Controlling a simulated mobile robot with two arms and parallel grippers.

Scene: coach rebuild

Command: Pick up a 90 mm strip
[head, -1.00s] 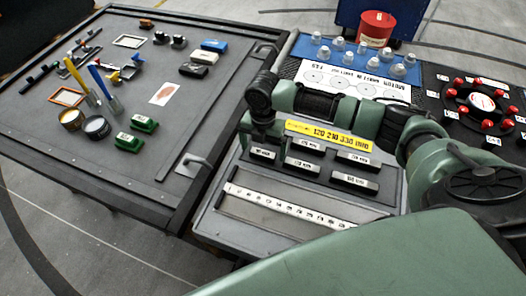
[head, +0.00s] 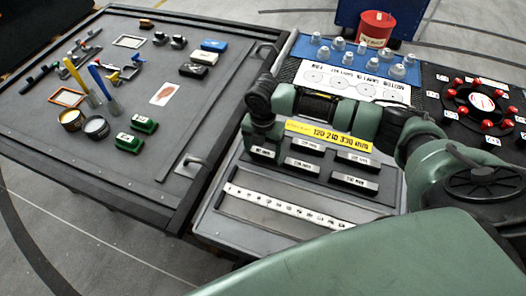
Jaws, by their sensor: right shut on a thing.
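Several dark strips with white labels lie on a dark rack in the head view. The small strip at the rack's far left (head: 262,153) has a label that seems to read 90 MM. My right gripper (head: 263,145) points down at this strip and is shut on it; its fingertips are mostly hidden by the wrist. The strip still looks level in its place, and I cannot tell whether it is lifted. My left gripper is out of view.
Other strips (head: 354,182) lie close to the right. A yellow label plate (head: 328,135) stands behind them and a long white scale (head: 290,208) lies in front. A grey panel (head: 130,185) with small parts and a handle is to the left.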

